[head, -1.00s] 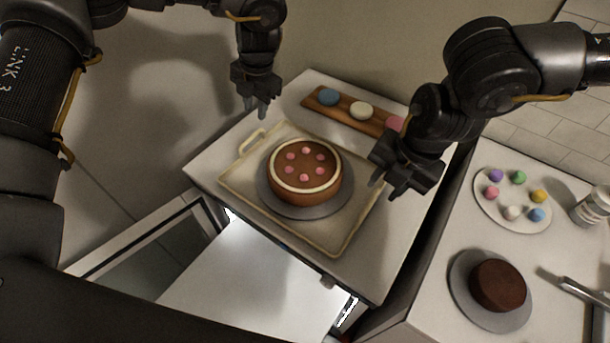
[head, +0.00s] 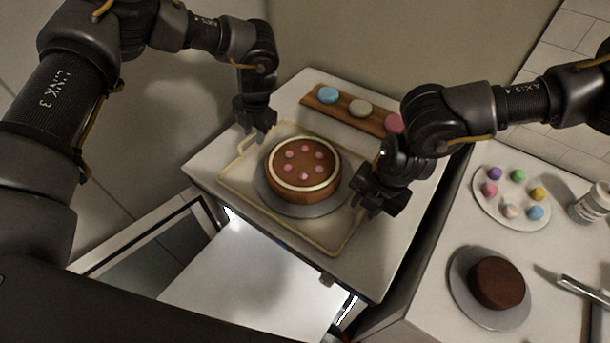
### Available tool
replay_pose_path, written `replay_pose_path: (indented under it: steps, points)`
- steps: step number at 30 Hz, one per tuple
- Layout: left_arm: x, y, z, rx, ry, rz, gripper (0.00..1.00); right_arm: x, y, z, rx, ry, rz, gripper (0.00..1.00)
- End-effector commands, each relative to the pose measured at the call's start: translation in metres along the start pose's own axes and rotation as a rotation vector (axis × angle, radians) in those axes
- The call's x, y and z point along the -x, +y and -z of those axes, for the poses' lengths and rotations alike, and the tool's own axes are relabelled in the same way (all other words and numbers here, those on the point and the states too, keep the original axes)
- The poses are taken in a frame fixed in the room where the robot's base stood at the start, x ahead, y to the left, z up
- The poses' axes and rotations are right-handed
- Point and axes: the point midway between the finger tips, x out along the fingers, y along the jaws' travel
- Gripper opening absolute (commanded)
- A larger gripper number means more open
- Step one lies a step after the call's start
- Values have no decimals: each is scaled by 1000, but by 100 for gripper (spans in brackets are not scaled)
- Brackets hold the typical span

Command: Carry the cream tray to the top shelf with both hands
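The cream tray (head: 334,240) lies flat on the white cabinet top in the head view. A brown cake (head: 303,172) with pink dots and a pale ring stands on a grey round board (head: 312,208) on the tray. The tray's left handle (head: 246,143) shows; its right handle is hidden behind my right gripper. My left gripper (head: 262,131) is at the tray's left end, close to that handle; whether its fingers are open or touching is unclear. My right gripper (head: 362,201) is over the tray's right edge, fingers pointing down-left, their gap hard to make out.
A wooden board (head: 384,116) with blue, cream and pink macarons lies behind the tray. On the right counter are a plate of coloured balls (head: 512,211), a dark cake (head: 497,282), a jar (head: 592,205) and a metal utensil (head: 588,293). An open door (head: 215,280) is in front.

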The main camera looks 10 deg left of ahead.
Motion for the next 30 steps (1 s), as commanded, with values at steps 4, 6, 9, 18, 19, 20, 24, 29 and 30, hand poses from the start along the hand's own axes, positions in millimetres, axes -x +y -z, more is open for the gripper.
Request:
replay_pose_path:
  steps: [4,6,9,18,19,20,24,29,30]
  points:
    - [-2,0,0,0,0,0,30,-2,0,0,0,0,1,32]
    - [-2,0,0,0,0,0,30,-2,0,0,0,0,1,32]
    - [-2,0,0,0,0,0,30,-2,0,0,0,0,1,32]
    - [-2,0,0,0,0,1,0,-2,0,0,0,0,0,0]
    - [-2,0,0,0,0,1,0,-2,0,0,0,0,0,0]
    - [-2,0,0,0,0,1,0,-2,0,0,0,0,-1,0]
    - [-2,-1,0,-1,0,2,0,-2,1,0,0,0,-2,0]
    - [-1,-1,0,-1,-1,2,0,-1,2,0,0,0,-4,0]
    - [0,-1,0,-1,-1,2,0,0,2,0,0,0,-5,0]
